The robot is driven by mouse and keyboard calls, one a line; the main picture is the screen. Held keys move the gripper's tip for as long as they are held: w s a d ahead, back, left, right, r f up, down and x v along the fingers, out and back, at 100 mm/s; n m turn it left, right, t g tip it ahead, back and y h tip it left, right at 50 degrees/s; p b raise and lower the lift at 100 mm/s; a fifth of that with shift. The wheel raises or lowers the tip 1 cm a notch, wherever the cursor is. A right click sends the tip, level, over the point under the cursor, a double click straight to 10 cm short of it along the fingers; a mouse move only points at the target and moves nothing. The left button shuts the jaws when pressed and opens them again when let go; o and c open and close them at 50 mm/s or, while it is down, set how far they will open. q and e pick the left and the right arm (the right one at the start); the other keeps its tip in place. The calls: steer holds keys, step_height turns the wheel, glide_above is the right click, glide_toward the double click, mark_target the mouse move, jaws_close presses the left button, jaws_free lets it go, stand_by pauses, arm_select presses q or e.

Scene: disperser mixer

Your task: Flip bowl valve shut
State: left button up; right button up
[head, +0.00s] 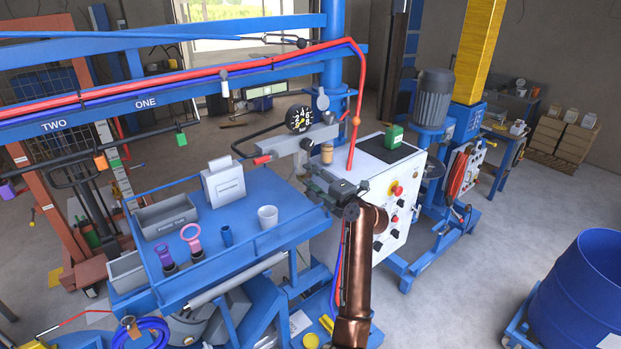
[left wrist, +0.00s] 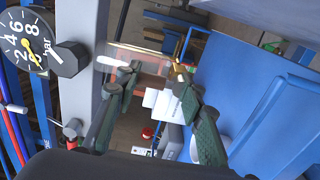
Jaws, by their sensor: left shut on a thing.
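The air unit with a round black gauge (head: 298,119) has an amber bowl (head: 326,153) hanging under its grey body. In the left wrist view the clear amber bowl (left wrist: 146,61) lies sideways, with a small brass bowl valve (left wrist: 179,72) at its lower end. My left gripper (head: 322,180) is just below and in front of the bowl in the head view. My right gripper is not in view.
A blue table (head: 250,205) with a grey bin (head: 165,216), a white box (head: 224,183) and a white cup (head: 268,216) lies to the left. A white control cabinet (head: 372,170) stands close behind and right. A red hose (head: 361,85) runs down near the bowl.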

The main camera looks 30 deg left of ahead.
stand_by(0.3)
arm_select(q)
steer(key=o, duration=1.2)
steer(key=shift+c, duration=0.2)
steer(key=shift+d, duration=0.15)
steer(key=v, duration=0.7)
steer(key=shift+d, duration=0.2)
